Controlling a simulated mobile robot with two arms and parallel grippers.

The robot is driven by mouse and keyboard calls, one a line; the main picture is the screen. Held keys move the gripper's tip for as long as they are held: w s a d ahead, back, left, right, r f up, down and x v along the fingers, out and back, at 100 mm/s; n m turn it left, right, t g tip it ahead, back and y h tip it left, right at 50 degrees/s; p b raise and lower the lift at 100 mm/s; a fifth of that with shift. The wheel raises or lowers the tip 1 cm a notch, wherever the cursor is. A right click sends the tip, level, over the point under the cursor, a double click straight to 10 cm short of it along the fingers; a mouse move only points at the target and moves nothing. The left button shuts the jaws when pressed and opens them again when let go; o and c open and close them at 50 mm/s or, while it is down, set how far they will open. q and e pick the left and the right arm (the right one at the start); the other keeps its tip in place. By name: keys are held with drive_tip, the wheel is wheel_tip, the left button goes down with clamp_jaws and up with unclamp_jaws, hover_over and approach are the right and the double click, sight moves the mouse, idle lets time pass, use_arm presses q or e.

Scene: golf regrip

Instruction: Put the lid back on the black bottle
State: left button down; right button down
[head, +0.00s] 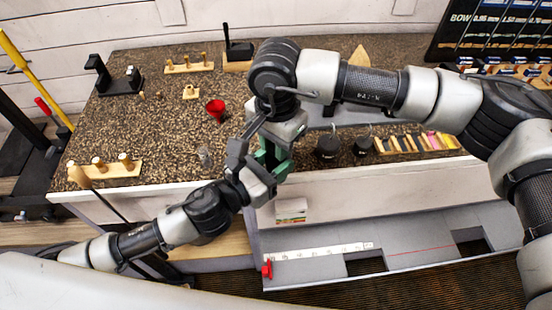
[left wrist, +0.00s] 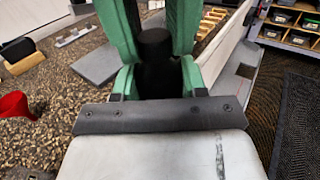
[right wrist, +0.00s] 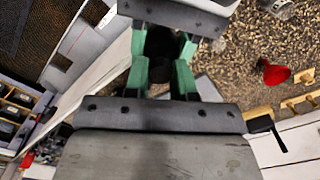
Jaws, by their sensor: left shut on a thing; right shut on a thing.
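My left gripper (head: 262,172) and my right gripper (head: 273,150) meet face to face above the front edge of the bench. The black bottle (left wrist: 157,78) is upright between the green fingers of my left gripper, which is shut on it. The narrower dark piece at its top, which looks like the lid (left wrist: 154,42), is between the green fingers of my right gripper, which is shut on it. In the right wrist view a dark round part (right wrist: 160,45) shows between the fingers. The fingers hide whether lid and bottle touch.
The speckled bench top (head: 150,120) holds a red funnel (head: 216,109), wooden peg racks (head: 105,170) and a black stand (head: 115,78). Two black hooked objects (head: 327,147) and a row of small blocks (head: 418,142) stand right of my grippers. Grey shelving (head: 400,245) is below.

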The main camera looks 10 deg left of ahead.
drive_tip(key=c, duration=0.8)
unclamp_jaws()
drive_tip(key=shift+c, duration=0.2)
wheel_tip(320, 180, up, 12)
